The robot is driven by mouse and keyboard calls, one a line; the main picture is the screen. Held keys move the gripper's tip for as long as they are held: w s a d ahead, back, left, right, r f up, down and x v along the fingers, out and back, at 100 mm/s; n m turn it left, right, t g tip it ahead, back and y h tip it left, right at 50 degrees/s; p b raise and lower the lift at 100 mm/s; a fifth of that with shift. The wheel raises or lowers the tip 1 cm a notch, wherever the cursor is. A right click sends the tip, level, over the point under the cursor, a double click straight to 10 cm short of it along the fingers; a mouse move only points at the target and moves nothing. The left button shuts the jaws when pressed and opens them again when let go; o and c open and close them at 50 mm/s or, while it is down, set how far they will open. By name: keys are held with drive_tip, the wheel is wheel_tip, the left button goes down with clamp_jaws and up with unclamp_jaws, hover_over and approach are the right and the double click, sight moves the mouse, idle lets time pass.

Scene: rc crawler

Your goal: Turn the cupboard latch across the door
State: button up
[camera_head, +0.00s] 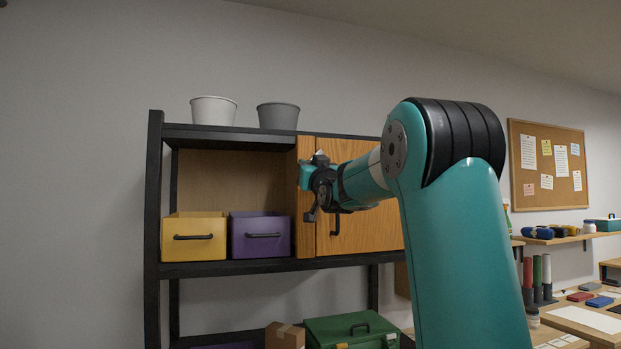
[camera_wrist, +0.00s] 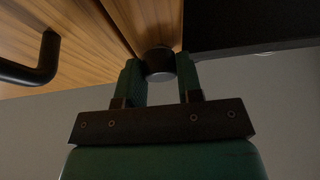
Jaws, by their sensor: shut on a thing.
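The wooden cupboard door (camera_head: 372,236) is closed beside a narrow wooden side strip (camera_head: 305,236). A black bar handle (camera_head: 335,226) hangs on the door; it also shows in the wrist view (camera_wrist: 42,62). My gripper (camera_head: 311,176) is at the seam between strip and door, left of and above the handle. In the wrist view, my teal fingers (camera_wrist: 160,72) are shut on a dark round latch knob (camera_wrist: 158,60) at that seam. The rest of the latch is hidden, so I cannot tell how it is turned.
The open shelf bay left of the door holds a yellow bin (camera_head: 194,249) and a purple bin (camera_head: 261,247). Two pots, white (camera_head: 213,111) and grey (camera_head: 278,116), stand on top. A green case (camera_head: 350,329) and a cardboard box (camera_head: 285,336) sit below.

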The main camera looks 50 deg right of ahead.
drive_tip(key=shift+w+a+m+g+h+b, duration=0.1)
drive_tip(key=shift+m+g+h+b, duration=0.95)
drive_tip(key=shift+m, duration=1.2)
drive_tip(key=shift+m+g+h+b, duration=0.7)
drive_tip(key=shift+m+b, duration=0.6)
drive_tip(key=shift+m, duration=1)
drive_tip(key=shift+w+a+m+g+h+b, duration=0.1)
drive_tip(key=shift+m+g+h+b, duration=0.85)
drive_tip(key=shift+m, duration=1.3)
drive_tip(key=shift+b, duration=0.3)
drive_tip(key=shift+s, duration=0.1)
drive_tip(key=o, duration=0.9)
drive_tip(key=b+v, duration=0.2)
drive_tip(key=v, duration=0.3)
drive_tip(key=b+v, duration=0.3)
drive_tip(key=v, duration=0.3)
drive_tip(key=b+v, duration=0.2)
drive_tip(key=v, duration=0.4)
drive_tip(key=shift+s+a+r+b, duration=0.2)
drive_tip(key=shift+r+b, duration=0.1)
drive_tip(key=shift+b, duration=0.05)
